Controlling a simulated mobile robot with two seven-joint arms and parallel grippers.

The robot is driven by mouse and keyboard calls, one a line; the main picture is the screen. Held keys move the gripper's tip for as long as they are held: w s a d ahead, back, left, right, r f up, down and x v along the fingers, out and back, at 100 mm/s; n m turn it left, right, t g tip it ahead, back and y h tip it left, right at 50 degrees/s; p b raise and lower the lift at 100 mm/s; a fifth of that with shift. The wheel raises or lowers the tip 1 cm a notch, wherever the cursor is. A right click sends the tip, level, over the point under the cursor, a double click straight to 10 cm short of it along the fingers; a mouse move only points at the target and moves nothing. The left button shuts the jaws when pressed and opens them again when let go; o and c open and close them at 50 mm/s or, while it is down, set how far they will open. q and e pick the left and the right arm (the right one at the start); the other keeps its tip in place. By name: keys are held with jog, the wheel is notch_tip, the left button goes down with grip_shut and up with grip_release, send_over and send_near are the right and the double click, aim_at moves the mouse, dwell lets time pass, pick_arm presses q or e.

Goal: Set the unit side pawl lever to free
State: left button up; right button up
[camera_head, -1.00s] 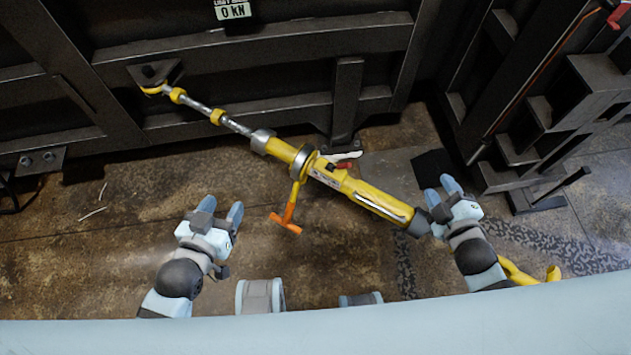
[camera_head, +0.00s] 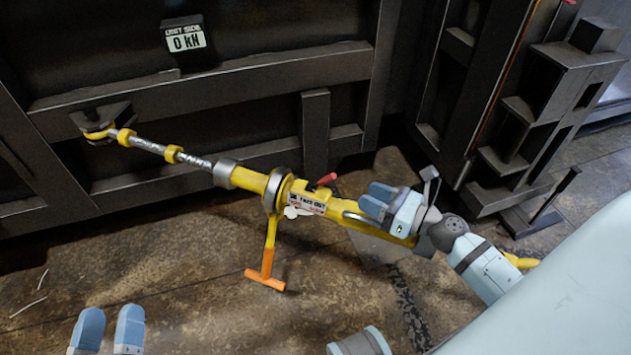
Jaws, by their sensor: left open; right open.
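A yellow ratchet tensioner (camera_head: 248,179) runs slantwise from a bracket on the dark wall down to the right. A small red-tipped lever (camera_head: 327,179) sticks up from its upper side near the label. A small white part (camera_head: 297,211) shows at the lower edge beside the label; I cannot tell which of these is the pawl lever. An orange T-handle (camera_head: 266,272) hangs below the collar. My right gripper (camera_head: 372,200) is open at the tensioner's right part, right of the red tip, and covers some of it. My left gripper (camera_head: 110,318) is open and empty at the bottom left, away from the tensioner.
A sign (camera_head: 186,40) on the wall reads 0 kN. Dark steel wall beams (camera_head: 200,85) stand behind the tensioner, and a stepped steel frame (camera_head: 535,110) stands at the right. The floor (camera_head: 170,260) left of the T-handle is mostly clear.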

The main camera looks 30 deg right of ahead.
aim_at(323, 182)
jog(key=p+x, duration=0.1)
jog(key=x, duration=1)
jog(key=shift+w+a, duration=0.2)
jog(key=shift+w, duration=0.15)
pick_arm(q)
jog(key=f, duration=0.1)
jog(key=f+g+y, duration=0.1)
jog(key=shift+w+a+f, duration=0.1)
jog(key=shift+a+f, duration=0.25)
jog(key=shift+a, duration=0.05)
pick_arm(e)
jog(key=shift+w+a, duration=0.1)
jog(key=shift+w, duration=0.15)
grip_shut()
